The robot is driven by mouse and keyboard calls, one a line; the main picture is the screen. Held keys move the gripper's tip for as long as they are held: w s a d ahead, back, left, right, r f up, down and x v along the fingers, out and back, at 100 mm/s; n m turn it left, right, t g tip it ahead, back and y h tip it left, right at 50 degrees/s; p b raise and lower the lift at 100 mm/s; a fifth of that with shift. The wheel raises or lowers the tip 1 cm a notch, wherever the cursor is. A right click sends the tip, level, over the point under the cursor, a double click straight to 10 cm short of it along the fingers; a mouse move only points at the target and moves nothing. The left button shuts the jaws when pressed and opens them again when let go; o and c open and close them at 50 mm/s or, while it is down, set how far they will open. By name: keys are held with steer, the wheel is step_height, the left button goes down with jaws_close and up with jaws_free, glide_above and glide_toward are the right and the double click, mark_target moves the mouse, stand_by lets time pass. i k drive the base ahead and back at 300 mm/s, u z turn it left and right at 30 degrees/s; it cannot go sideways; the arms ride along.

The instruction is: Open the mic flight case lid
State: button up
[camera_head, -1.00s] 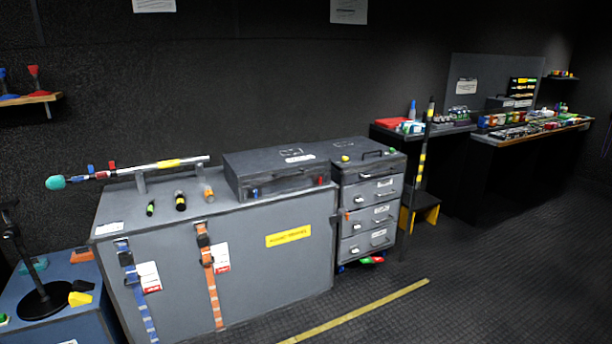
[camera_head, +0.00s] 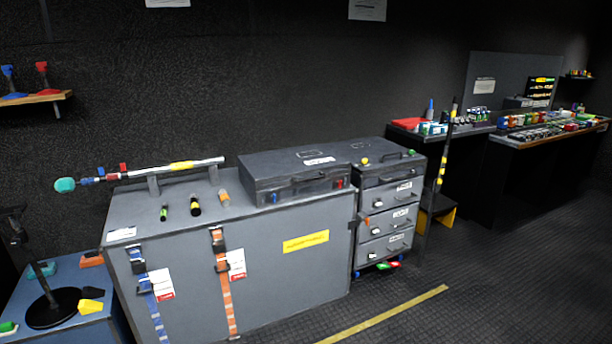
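The mic flight case (camera_head: 295,178) appears to be the flat dark grey case on top of the large grey cabinet (camera_head: 280,262), against the back wall. Its lid (camera_head: 330,155) is down and bears a white label. A blue latch and a red latch show on its front face near the two ends. My gripper is not in view.
A drawer unit (camera_head: 388,222) stands right of the cabinet. Several small cylinders (camera_head: 195,205) and a long boom pole (camera_head: 180,166) on supports are left of the case. Open floor (camera_head: 480,285) lies at the right front, with a yellow line (camera_head: 385,315).

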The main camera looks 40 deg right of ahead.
mark_target(279, 167)
steer(key=z, duration=0.35)
steer(key=i, duration=1.45)
